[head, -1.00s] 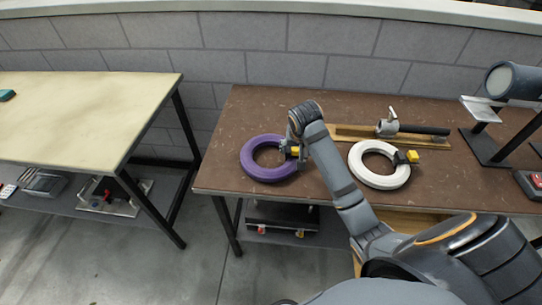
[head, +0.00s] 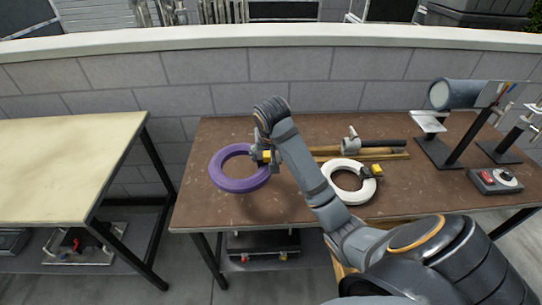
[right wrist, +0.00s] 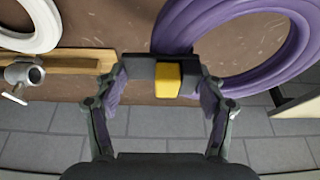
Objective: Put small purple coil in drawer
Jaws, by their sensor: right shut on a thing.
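The purple coil (head: 217,178) is a ring near the left end of the brown table in the head view. It also shows large at the upper right of the right wrist view (right wrist: 235,82). My right gripper (head: 262,157) is at the coil's right side, shut on its black and yellow connector (right wrist: 168,76). I cannot tell whether the coil touches the tabletop. A light wooden part (head: 345,272), perhaps the drawer, shows below the table's front edge, mostly hidden by my right arm. My left gripper is not in view.
A white coil (head: 340,193) with a black and yellow connector lies right of the purple coil. Behind it is a wooden piece with a clamp and black handle (head: 375,145). A dark cylinder on a stand (head: 460,94) and a red-button box (head: 496,181) are at the right.

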